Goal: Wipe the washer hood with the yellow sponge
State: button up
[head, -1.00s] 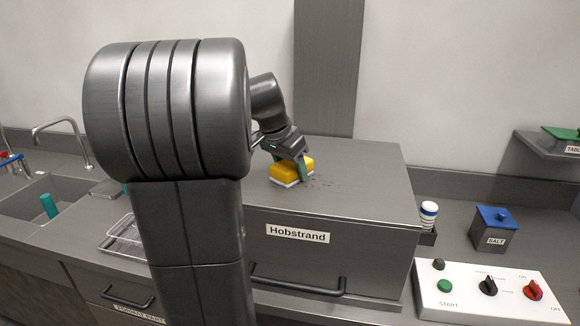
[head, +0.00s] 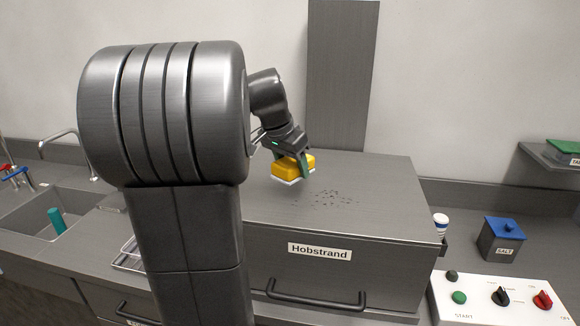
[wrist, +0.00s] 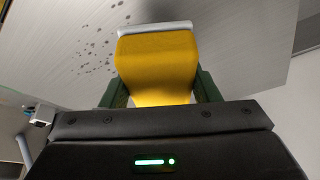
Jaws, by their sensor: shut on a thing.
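The washer hood (head: 390,185) is a grey metal box with a flat top and a "Hobstrand" label on its front. Dark specks (head: 333,197) lie on its top, and also show at upper left in the wrist view (wrist: 95,45). My gripper (head: 293,160) is shut on the yellow sponge (head: 288,169), which has a pale underside layer. The sponge is over the hood top, behind and left of the specks, and appears slightly raised. In the wrist view the sponge (wrist: 157,65) sits between the green fingers. My arm hides the hood's left part.
A bar handle (head: 315,298) runs along the hood's lower front. A sink (head: 30,215) with a tap is at left.

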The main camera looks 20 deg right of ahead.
jog(key=shift+r+p, duration=0.9)
jog(key=shift+r, duration=0.6)
jog(key=shift+s+d+f, duration=0.1)
